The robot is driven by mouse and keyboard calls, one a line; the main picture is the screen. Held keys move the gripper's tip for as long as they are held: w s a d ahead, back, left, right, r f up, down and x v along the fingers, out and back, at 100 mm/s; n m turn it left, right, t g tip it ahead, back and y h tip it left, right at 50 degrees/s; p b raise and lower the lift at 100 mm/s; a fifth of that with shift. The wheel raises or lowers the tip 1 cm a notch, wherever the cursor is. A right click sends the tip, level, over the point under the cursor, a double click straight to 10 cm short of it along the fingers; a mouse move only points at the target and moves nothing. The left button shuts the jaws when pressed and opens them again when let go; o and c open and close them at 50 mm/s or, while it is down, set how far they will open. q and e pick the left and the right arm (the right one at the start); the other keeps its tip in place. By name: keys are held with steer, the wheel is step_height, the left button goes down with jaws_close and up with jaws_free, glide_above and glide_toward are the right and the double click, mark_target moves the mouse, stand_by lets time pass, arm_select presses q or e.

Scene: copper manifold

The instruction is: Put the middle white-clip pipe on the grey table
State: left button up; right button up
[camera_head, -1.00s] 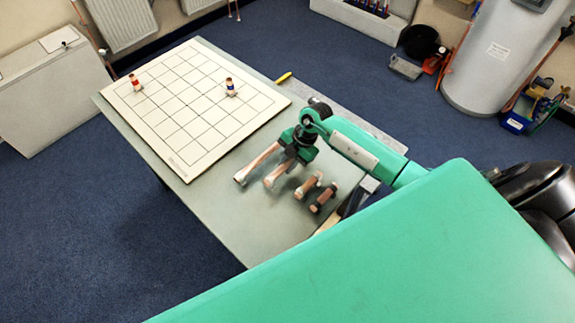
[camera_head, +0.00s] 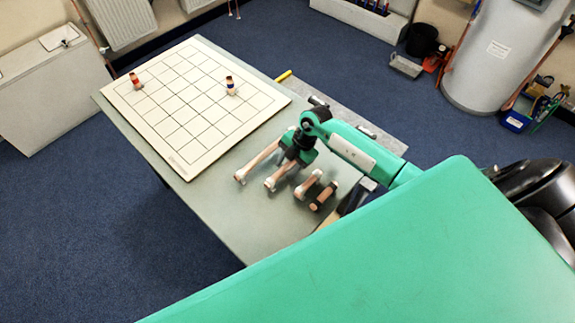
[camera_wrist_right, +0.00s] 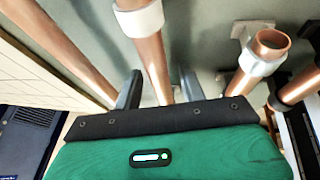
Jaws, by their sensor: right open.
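My left gripper is out of view.
A short pipe (camera_head: 324,196) is at the row's right end. A white gridded board (camera_head: 190,110) with two small figures covers the table's left part. A lighter grey surface (camera_head: 350,113) lies behind the table. The table's front part is bare.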

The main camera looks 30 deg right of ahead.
steer(key=b+v, duration=0.2)
steer(key=v, duration=0.9)
steer(key=shift+r, duration=0.3)
steer(key=shift+d, duration=0.2)
